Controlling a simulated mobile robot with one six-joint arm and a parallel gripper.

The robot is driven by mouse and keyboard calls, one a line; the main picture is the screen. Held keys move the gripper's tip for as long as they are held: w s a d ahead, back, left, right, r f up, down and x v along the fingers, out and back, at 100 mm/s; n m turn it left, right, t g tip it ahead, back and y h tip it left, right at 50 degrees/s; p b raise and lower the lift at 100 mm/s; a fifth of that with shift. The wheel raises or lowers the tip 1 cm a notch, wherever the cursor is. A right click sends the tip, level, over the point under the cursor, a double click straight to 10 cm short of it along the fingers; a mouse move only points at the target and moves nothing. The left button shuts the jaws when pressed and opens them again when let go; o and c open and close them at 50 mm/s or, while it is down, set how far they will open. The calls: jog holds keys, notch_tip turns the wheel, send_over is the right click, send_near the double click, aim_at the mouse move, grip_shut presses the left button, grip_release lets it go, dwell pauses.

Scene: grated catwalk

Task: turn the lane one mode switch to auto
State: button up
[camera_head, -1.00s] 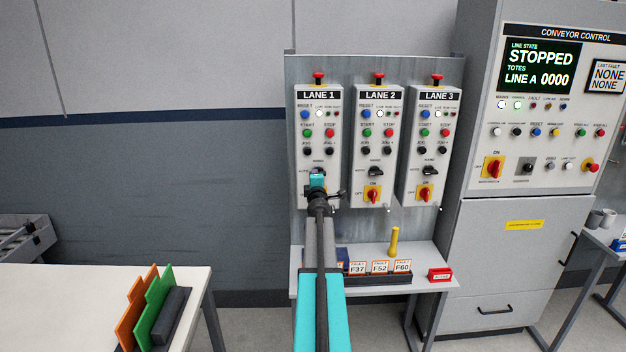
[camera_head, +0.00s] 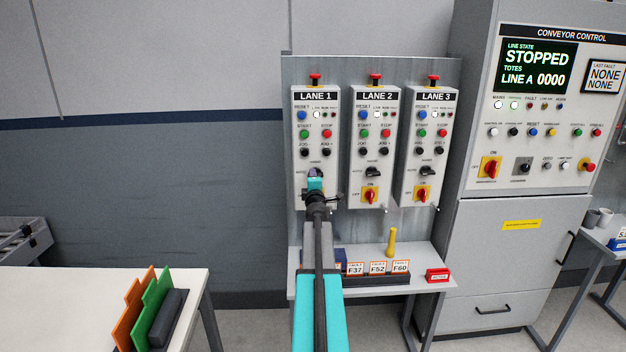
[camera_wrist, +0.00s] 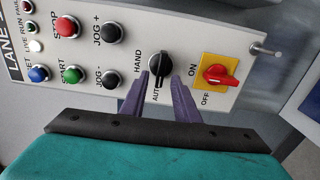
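The lane one panel (camera_head: 302,150) hangs at the left of three lane panels. Its mode switch (camera_wrist: 159,64) is a black knob with HAND and AUTO printed beside it. In the wrist view its bar runs up and down, its lower end towards the AUTO word; I cannot tell which end is the pointer. My gripper (camera_wrist: 160,79) is open, its two purple fingers on either side of the knob's lower part, with small gaps visible. In the head view my gripper (camera_head: 315,174) covers most of the switch.
The red-and-yellow ON/OFF switch (camera_wrist: 220,75) is close to the right finger in the wrist view. START (camera_wrist: 71,74) and JOG buttons lie to the left. Below the panels is a shelf (camera_head: 425,262) with fault cards and a yellow-handled thing. A table (camera_head: 60,300) stands at left.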

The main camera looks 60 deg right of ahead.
jog(key=v, duration=1.2)
dwell(0.3)
dwell(0.6)
jog(key=w+a+f+m+g+y+b, duration=0.1)
jog(key=w+a+f+m+g+y, duration=0.15)
jog(key=a+f, duration=1)
jog(key=w+a+f+m+g+y, duration=0.25)
jog(key=a+f, duration=0.65)
jog(key=f, duration=0.6)
jog(key=w+a+f+m+g+y+b, duration=0.1)
jog(key=w+a+f+y, duration=0.15)
jog(key=a+f, duration=0.95)
jog(key=s+a+f+g+y+b, duration=0.1)
jog(key=s+a+f+g+y, duration=0.1)
jog(key=s+a+f, duration=0.5)
jog(key=s+a+f+g+y, duration=0.2)
jog(key=a+f, duration=0.7)
jog(key=a, duration=0.1)
jog(key=s+a+f+g+y, duration=0.1)
jog(key=s+a+f+g, duration=0.2)
jog(key=s+a, duration=0.6)
jog(key=s+a+f+m+g+y+b, duration=0.1)
jog(key=s+a+f+g+y, duration=0.1)
jog(key=s+a, duration=0.8)
jog(key=shift+f+g, duration=0.65)
jog(key=shift+g, duration=0.05)
